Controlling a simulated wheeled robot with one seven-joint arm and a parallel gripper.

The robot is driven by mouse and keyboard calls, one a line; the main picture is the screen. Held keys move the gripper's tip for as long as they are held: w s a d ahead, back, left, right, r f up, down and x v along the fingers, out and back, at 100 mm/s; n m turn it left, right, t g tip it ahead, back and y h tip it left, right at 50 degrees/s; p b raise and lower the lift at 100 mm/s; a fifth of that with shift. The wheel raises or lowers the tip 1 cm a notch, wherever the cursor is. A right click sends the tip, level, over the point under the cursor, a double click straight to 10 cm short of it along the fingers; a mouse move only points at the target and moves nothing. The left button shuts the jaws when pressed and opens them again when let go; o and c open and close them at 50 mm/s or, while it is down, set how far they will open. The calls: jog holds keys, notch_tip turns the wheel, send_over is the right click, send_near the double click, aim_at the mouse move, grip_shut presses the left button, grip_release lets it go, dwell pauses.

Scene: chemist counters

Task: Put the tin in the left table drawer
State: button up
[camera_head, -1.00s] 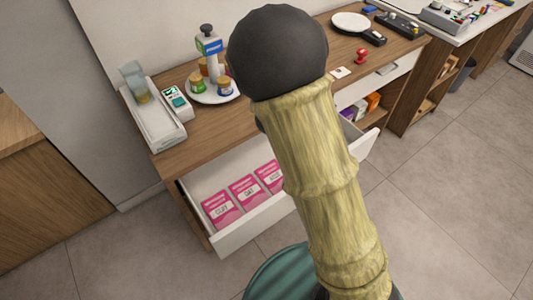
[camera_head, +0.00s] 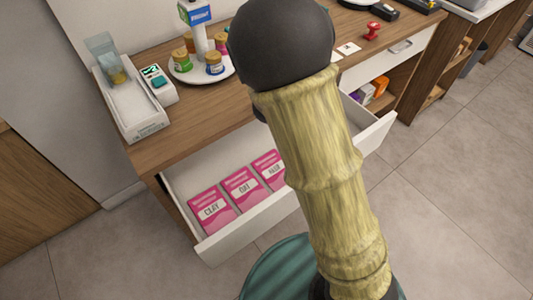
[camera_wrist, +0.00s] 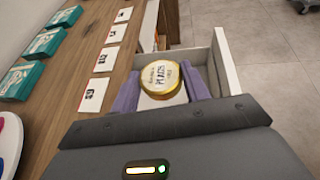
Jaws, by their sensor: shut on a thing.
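The tin (camera_wrist: 163,78) is round, with a gold rim and a pale printed lid that faces the wrist camera. My gripper (camera_wrist: 162,92) is shut on it, with a purple finger on either side. The left table drawer (camera_head: 250,217) is pulled open, with white walls and several pink boxes inside. In the wrist view, white drawer walls (camera_wrist: 226,68) show beyond and to the right of the tin. I cannot tell the tin's height relative to the drawer rim. In the head view my arm hides the gripper, the tin and part of the drawer.
On the wooden tabletop (camera_head: 205,120) stand a white tray (camera_head: 130,115), a card terminal (camera_head: 159,85) and a round plate with jars (camera_head: 183,75). Several cards (camera_wrist: 96,92) and teal boxes (camera_wrist: 22,80) lie along the top in the wrist view. Open floor lies in front.

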notch_tip(320, 180, down, 15)
jog(key=b, duration=1.1)
jog(key=shift+b, duration=0.35)
jog(key=shift+w+f+b, duration=0.1)
jog(key=shift+f+b, duration=0.9)
jog(key=shift+f, duration=2.1)
jog(key=shift+f, duration=0.1)
jog(key=shift+f+b, duration=0.65)
jog(key=shift+f, duration=1.1)
